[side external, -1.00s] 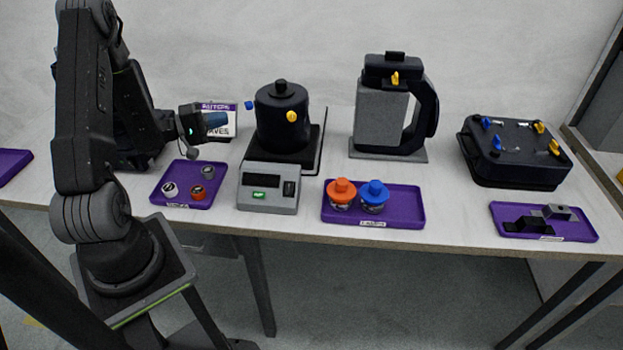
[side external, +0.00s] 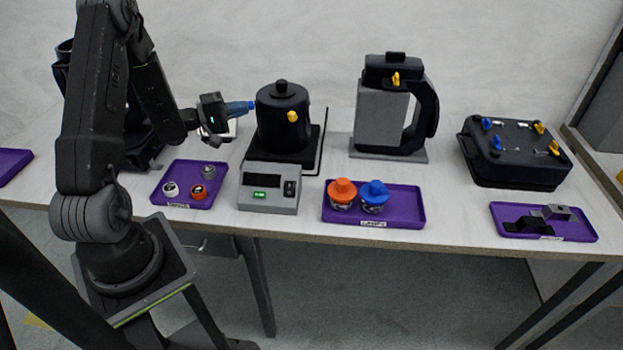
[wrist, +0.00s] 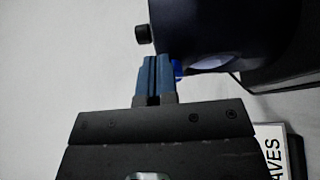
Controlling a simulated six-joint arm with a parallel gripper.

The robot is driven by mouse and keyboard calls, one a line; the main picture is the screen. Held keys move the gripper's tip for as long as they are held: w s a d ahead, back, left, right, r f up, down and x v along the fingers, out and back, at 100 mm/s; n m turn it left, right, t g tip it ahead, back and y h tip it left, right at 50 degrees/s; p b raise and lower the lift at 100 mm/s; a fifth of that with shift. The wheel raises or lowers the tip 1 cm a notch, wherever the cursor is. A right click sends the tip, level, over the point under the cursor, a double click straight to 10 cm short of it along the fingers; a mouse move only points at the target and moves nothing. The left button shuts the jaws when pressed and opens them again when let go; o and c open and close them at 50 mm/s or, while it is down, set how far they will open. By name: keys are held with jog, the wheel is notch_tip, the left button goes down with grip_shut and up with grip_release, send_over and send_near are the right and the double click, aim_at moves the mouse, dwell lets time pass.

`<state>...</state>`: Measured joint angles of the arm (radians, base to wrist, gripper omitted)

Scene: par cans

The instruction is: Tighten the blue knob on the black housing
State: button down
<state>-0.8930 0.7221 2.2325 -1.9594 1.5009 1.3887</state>
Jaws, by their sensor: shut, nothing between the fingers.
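The black housing (side external: 278,122) is a round black can with a top knob, standing on a black base behind a grey box. A yellow knob (side external: 292,117) is on its front right. The blue knob (side external: 252,104) is on its left side, at the tips of my gripper (side external: 243,107). In the wrist view my gripper (wrist: 155,62) has its two blue fingers closed together. The blue knob (wrist: 178,68) shows just right of the fingertips, partly hidden by them, beside the dark housing (wrist: 225,25). I cannot tell whether fingers and knob touch.
A purple tray (side external: 165,190) with several small caps lies below my gripper. The grey box (side external: 268,202) stands in front of the housing. A black-and-grey jug (side external: 380,115) stands right. A labelled card (wrist: 272,150) is near my gripper in the wrist view.

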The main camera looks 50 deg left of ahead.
jog(key=shift+w+d+f, duration=0.25)
jog(key=shift+w+f, duration=0.05)
jog(key=shift+w, duration=0.05)
dwell(0.7)
jog(key=shift+f, duration=0.25)
jog(key=shift+f+h, duration=0.3)
jog(key=shift+f, duration=0.3)
jog(key=shift+d, duration=0.1)
jog(key=shift+s+d+f, duration=0.1)
jog(key=shift+d+f, duration=0.05)
jog(key=shift+d, duration=0.05)
jog(key=v, duration=0.6)
jog(key=shift+r, duration=0.2)
dwell(0.4)
